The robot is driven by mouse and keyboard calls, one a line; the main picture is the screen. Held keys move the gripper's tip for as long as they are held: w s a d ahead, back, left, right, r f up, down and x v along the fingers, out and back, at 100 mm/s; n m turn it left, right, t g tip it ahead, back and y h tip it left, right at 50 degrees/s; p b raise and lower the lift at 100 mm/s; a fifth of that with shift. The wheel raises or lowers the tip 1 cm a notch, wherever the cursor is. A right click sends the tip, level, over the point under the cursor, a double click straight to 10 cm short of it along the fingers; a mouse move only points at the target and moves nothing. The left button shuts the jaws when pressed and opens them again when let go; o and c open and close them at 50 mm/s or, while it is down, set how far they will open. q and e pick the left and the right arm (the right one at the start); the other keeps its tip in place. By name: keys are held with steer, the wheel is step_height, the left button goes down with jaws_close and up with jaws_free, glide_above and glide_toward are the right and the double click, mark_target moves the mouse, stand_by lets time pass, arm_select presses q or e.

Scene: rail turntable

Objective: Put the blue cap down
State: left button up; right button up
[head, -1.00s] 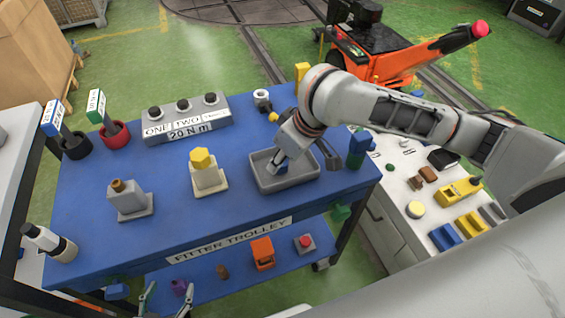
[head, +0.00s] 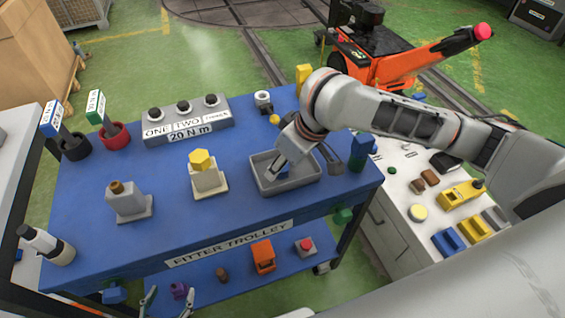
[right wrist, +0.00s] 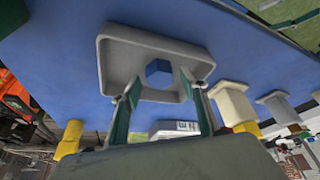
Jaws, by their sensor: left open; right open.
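The blue cap (right wrist: 159,72) lies on the floor of the grey tray (right wrist: 106,66), seen in the right wrist view. My left gripper (head: 168,301) is open and empty at the bottom edge of the head view, low by the trolley's front.
A white block with a yellow cap (head: 201,160) and a grey block with a brown cap (head: 118,187) stand left of the tray. A grey box with several knobs (head: 188,120) is behind. A blue-green block (head: 358,155) stands right of the tray.

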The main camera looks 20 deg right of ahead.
steer(key=p+v, duration=0.4)
steer(key=v, duration=0.8)
steer(key=shift+p, duration=0.3)
